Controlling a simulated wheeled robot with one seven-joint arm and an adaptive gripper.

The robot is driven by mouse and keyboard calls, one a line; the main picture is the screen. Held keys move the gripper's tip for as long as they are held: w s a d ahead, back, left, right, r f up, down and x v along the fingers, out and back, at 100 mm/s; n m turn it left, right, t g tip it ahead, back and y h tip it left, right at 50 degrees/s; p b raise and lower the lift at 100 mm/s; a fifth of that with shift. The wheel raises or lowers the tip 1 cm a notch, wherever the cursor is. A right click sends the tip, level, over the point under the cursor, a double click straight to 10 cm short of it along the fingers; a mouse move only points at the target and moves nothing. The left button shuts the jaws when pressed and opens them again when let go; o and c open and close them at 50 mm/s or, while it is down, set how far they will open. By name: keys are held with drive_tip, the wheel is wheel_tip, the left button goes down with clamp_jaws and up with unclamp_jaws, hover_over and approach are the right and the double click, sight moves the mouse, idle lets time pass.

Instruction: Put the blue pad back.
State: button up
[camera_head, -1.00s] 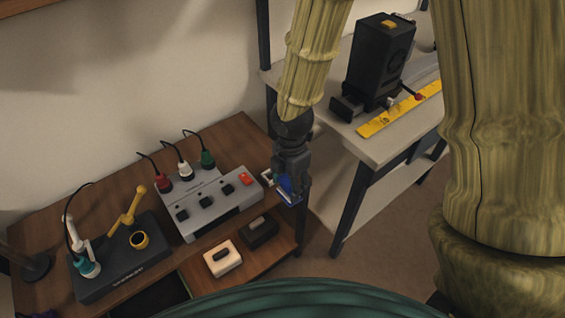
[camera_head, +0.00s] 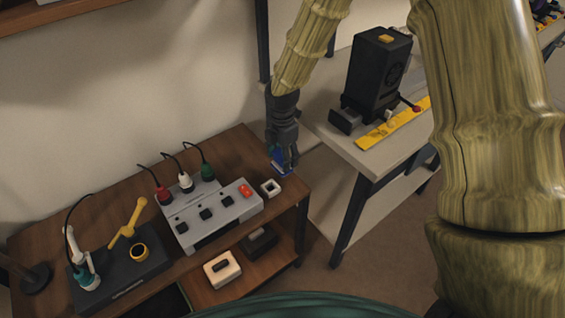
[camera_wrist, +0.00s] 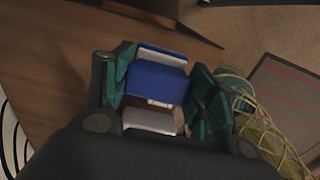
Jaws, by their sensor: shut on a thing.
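The blue pad (camera_head: 279,157) is between the fingers of my gripper (camera_head: 282,167), at the right end of the wooden table. In the wrist view the blue pad (camera_wrist: 157,82) lies between the two green-lined fingers of my gripper (camera_wrist: 160,92). A small white square frame (camera_head: 270,187) with a dark opening sits on the table just in front of and below the gripper. White parts (camera_wrist: 150,122) show on both sides of the pad in the wrist view. I cannot tell whether the pad touches the frame.
A grey box (camera_head: 215,213) with black switches and a red button stands left of the gripper. A pale shelf (camera_head: 390,158) with a black device (camera_head: 378,75) and yellow ruler (camera_head: 395,124) is to the right.

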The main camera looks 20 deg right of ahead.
drive_tip(key=shift+f, duration=1.65)
drive_tip(key=shift+f, duration=0.1)
drive_tip(key=o, duration=1.1)
drive_tip(key=shift+c, duration=0.2)
wheel_tip(320, 180, up, 12)
drive_tip(key=shift+r, duration=0.1)
drive_tip(key=shift+s, duration=0.1)
